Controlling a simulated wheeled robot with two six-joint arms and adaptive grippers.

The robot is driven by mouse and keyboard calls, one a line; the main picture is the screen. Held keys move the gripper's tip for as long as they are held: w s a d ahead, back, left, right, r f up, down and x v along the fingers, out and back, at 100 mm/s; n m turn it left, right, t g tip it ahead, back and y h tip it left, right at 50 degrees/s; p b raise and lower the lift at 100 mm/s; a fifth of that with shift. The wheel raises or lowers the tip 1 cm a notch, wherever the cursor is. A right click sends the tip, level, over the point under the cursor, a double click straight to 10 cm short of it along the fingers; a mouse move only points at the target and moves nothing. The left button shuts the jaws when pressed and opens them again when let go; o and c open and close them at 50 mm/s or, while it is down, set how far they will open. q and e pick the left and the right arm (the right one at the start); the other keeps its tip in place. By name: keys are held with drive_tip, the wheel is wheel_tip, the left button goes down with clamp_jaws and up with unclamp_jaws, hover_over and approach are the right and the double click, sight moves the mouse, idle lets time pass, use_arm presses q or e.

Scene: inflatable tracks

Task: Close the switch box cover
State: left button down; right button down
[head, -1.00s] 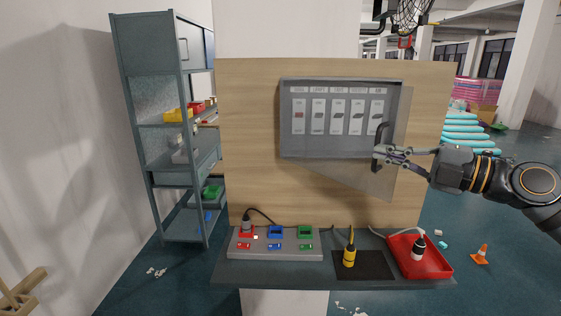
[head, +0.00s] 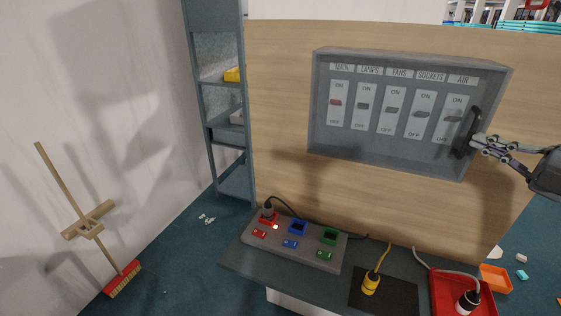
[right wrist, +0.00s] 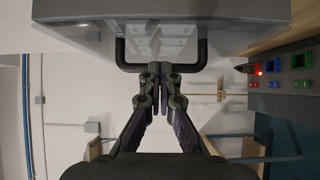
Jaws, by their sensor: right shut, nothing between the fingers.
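The grey switch box (head: 390,60) is mounted on a wooden board, with a row of labelled switches inside. Its clear cover (head: 440,160) lies over the box front, and its outline nearly matches the box frame. I cannot tell whether it is fully flush. The black cover handle (head: 474,122) is at the right side; it also shows in the right wrist view (right wrist: 201,52). My right gripper (head: 477,141) is shut and empty, with its fingertips at the handle's bar in the right wrist view (right wrist: 158,69). My left gripper is out of view.
Below the board, a shelf (head: 255,262) holds a grey socket panel (head: 310,250), a yellow plug (head: 370,284) on a black mat and a red tray (head: 445,295). A metal rack (head: 226,150) and a broom (head: 125,280) stand to the left.

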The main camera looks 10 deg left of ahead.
drive_tip(key=w, duration=0.3)
drive_tip(key=shift+d+p, duration=0.15)
drive_tip(key=shift+p, duration=0.15)
drive_tip(key=shift+s+d+r, duration=0.1)
drive_tip(key=shift+s, duration=0.35)
drive_tip(key=shift+w, duration=0.2)
